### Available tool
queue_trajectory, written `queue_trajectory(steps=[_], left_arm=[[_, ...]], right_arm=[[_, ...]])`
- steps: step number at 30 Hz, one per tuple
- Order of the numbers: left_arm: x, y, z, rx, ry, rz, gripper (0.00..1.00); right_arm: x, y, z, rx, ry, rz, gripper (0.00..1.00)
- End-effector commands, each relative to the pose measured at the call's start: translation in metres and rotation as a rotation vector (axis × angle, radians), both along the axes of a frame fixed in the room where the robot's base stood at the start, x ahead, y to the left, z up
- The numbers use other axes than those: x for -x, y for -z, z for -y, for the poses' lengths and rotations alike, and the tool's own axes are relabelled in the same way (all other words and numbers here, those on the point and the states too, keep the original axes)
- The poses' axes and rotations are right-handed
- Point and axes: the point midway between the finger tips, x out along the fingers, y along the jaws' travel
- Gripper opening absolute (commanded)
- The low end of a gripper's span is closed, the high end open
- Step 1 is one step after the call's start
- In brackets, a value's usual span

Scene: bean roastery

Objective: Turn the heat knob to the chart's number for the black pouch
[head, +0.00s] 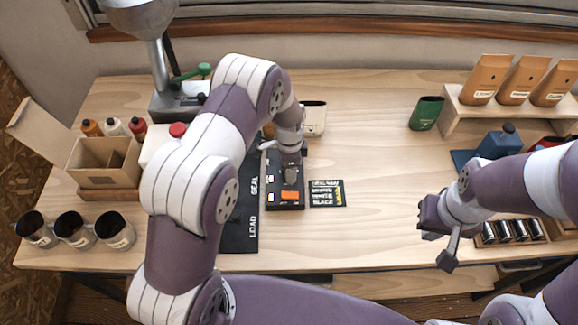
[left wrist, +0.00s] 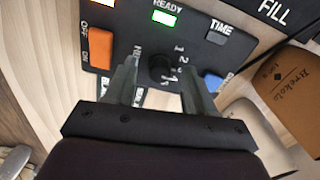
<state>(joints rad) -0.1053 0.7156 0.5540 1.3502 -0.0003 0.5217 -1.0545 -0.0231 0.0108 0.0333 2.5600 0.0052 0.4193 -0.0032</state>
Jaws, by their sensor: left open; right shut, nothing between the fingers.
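The black heat knob (left wrist: 160,68) is on a black control panel (head: 272,198), with printed numbers beside it; its exact setting cannot be read. My left gripper (left wrist: 158,64) is open, with one finger on either side of the knob; contact cannot be told. In the head view my left arm hides part of the panel. The chart (head: 327,193) is a small black card right of the panel, with "BLACK" on its bottom row; its numbers are too small to read. I cannot make out a black pouch. My right gripper (head: 447,258) is shut and empty at the table's front right.
The panel has an orange OFF/ON switch (left wrist: 101,48), a lit green READY light (left wrist: 166,18) and a blue button (left wrist: 213,83). Brown pouches (head: 523,80) stand on a shelf. Cups (head: 74,230) stand front left.

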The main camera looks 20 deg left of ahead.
Motion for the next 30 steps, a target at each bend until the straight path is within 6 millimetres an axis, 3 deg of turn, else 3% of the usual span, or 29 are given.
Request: queue_trajectory(steps=[5,15,21,30], left_arm=[[-0.001,-0.026,0.0,0.001,0.0,0.007,0.54],[-0.001,-0.11,0.0,0.001,0.0,0.005,0.54],[0.0,-0.126,0.0,0.0,0.0,0.002,0.54],[0.0,-0.127,0.0,0.001,0.0,0.001,0.54]], right_arm=[[0.0,0.01,0.0,0.0,0.0,0.0,0.0],[0.0,0.028,0.0,0.0,0.0,0.0,0.0],[0.0,0.029,0.0,0.0,0.0,0.0,0.0],[0.0,0.029,0.0,0.0,0.0,0.0,0.0]])
